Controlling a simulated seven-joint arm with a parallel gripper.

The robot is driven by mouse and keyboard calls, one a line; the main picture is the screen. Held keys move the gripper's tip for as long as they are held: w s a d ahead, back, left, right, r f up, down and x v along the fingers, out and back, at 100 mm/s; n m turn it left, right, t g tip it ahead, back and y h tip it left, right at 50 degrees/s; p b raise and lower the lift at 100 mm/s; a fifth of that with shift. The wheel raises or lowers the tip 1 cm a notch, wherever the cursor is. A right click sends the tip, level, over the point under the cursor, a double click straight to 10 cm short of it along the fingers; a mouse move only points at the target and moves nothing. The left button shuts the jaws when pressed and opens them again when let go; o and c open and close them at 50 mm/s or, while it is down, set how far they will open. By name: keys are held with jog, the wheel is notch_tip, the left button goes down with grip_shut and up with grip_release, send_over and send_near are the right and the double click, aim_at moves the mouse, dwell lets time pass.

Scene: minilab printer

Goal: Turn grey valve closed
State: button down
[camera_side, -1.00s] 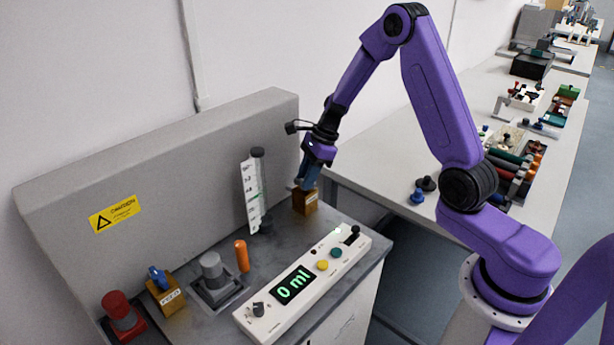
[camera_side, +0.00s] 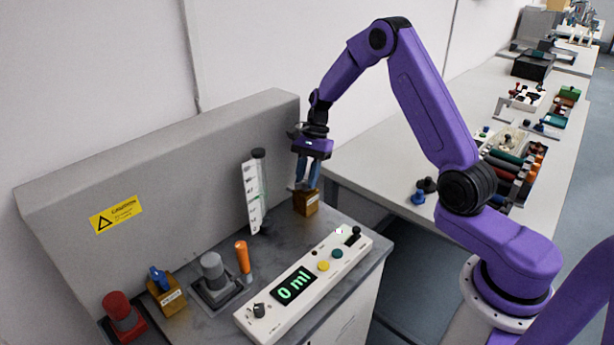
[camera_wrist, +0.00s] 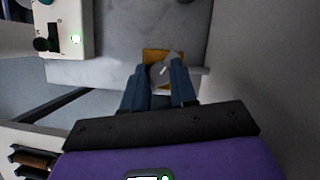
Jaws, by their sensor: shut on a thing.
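The grey valve (camera_wrist: 163,70) has a small grey handle on an orange-brown block (camera_side: 307,206), at the back right corner of the metal-topped bench. My gripper (camera_side: 304,187) comes down on it from above, its blue fingers almost upright. In the wrist view, my gripper (camera_wrist: 158,70) has one finger on each side of the grey handle and is shut on it. The block's top shows as an orange patch (camera_wrist: 155,55) behind the handle. The fingers hide part of the handle, and its exact angle is hard to tell.
A white panel (camera_side: 330,262) reading "0 ml" lies along the front edge. A graduated tube (camera_side: 252,195) stands left of the valve. An orange rod (camera_side: 243,258), a grey knob (camera_side: 213,268), a blue-handled valve (camera_side: 159,278) and a red knob (camera_side: 119,307) stand further left.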

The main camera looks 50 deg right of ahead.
dwell(0.5)
jog(key=c, duration=0.9)
grip_release()
jog(key=v, duration=1.7)
jog(key=shift+d+r, duration=0.2)
jog(key=shift+w+a, duration=0.1)
jog(key=shift+w, duration=0.05)
